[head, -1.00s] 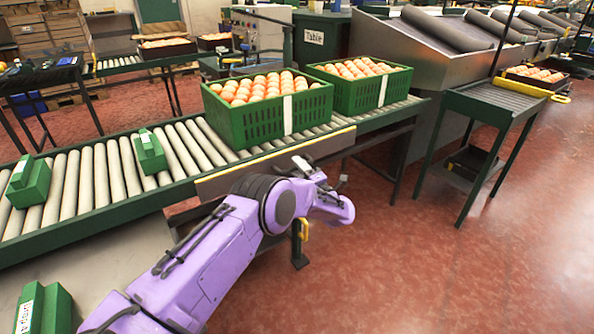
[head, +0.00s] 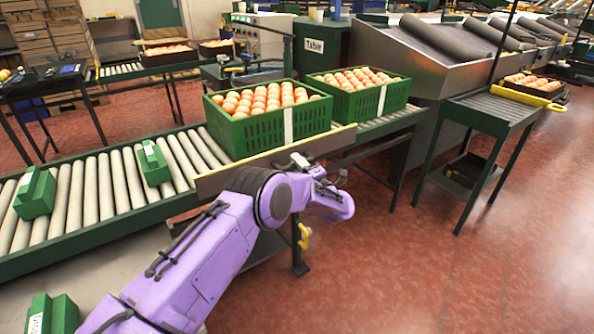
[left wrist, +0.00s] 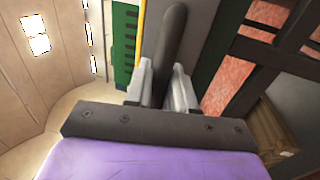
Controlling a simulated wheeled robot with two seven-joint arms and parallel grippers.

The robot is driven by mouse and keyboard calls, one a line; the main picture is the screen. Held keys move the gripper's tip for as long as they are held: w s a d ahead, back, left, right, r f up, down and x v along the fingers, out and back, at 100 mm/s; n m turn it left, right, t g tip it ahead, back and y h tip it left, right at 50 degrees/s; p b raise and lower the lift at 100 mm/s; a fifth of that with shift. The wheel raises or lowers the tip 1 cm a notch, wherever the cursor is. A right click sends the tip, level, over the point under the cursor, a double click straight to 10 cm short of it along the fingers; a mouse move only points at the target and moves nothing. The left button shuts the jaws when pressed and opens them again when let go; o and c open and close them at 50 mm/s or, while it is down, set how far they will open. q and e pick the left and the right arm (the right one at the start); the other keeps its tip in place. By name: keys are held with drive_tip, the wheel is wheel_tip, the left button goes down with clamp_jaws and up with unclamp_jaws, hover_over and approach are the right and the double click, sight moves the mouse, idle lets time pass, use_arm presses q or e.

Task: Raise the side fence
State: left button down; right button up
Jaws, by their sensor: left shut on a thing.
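The side fence (head: 238,175) is a long brown-grey panel with a yellow top edge, along the near side of the roller conveyor. My left gripper (head: 326,168) is at its outer face near the right end, partly hidden by my wrist. In the left wrist view, the gripper (left wrist: 166,92) is shut on a dark rounded bar (left wrist: 172,45), which looks like the fence's handle. The thin yellow edge (left wrist: 141,35) runs beside it. My right gripper is out of view.
Green blocks (head: 36,196) (head: 155,165) lie on the rollers to the left. A yellow hooked part (head: 303,236) hangs below the conveyor. A small table (head: 480,108) stands right; the red floor between is open.

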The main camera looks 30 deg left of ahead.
use_arm(q)
wheel_tip(320, 180, up, 2)
drive_tip(key=shift+r, duration=0.1)
drive_tip(key=shift+w, duration=0.1)
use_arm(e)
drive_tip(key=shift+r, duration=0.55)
use_arm(q)
drive_tip(key=c, duration=1.1)
unclamp_jaws()
drive_tip(key=shift+d, duration=0.1)
drive_tip(key=v, duration=1)
drive_tip(key=shift+d+p, duration=0.15)
drive_tip(key=shift+p, duration=0.3)
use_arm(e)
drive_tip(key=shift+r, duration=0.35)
